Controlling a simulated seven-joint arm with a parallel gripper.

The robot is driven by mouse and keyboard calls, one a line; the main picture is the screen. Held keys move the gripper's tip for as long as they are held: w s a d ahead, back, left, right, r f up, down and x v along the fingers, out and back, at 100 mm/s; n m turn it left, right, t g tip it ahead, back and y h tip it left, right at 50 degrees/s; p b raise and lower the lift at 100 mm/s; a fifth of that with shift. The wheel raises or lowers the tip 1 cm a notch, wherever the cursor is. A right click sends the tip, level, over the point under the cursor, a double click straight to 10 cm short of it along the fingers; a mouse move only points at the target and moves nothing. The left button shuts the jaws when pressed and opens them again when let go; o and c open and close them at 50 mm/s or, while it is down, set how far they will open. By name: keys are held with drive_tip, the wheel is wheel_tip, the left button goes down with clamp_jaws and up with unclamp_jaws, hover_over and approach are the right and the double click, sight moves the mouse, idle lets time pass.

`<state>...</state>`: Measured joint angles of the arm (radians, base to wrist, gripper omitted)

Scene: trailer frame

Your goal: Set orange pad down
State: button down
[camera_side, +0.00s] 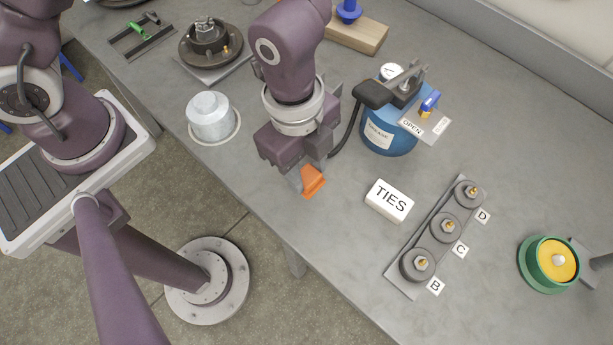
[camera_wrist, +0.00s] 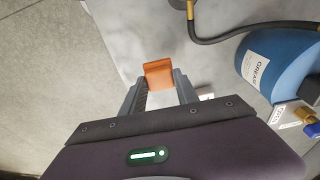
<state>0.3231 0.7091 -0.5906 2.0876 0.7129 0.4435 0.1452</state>
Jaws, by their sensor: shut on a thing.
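The orange pad (camera_side: 314,181) is a small bent orange piece between the fingertips of my gripper (camera_side: 303,183), near the table's front edge in the side view. In the wrist view the orange pad (camera_wrist: 159,74) sits between the two grey fingers of my gripper (camera_wrist: 160,84), which is shut on it. The pad is close above the table top; whether it touches the surface I cannot tell. The fingers hide part of its sides.
A white TIES box (camera_side: 389,200) lies to the right, beside the plate (camera_side: 403,284) with posts B, C, D. A blue grease can (camera_side: 388,137) with a hose stands behind my gripper. A silver canister (camera_side: 211,117) is to the left. Table around the pad is clear.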

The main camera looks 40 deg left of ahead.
sight(305, 173)
wheel_tip(305, 173, down, 4)
drive_tip(key=shift+f, duration=0.15)
drive_tip(key=shift+f, duration=0.15)
drive_tip(key=c, duration=0.9)
unclamp_jaws()
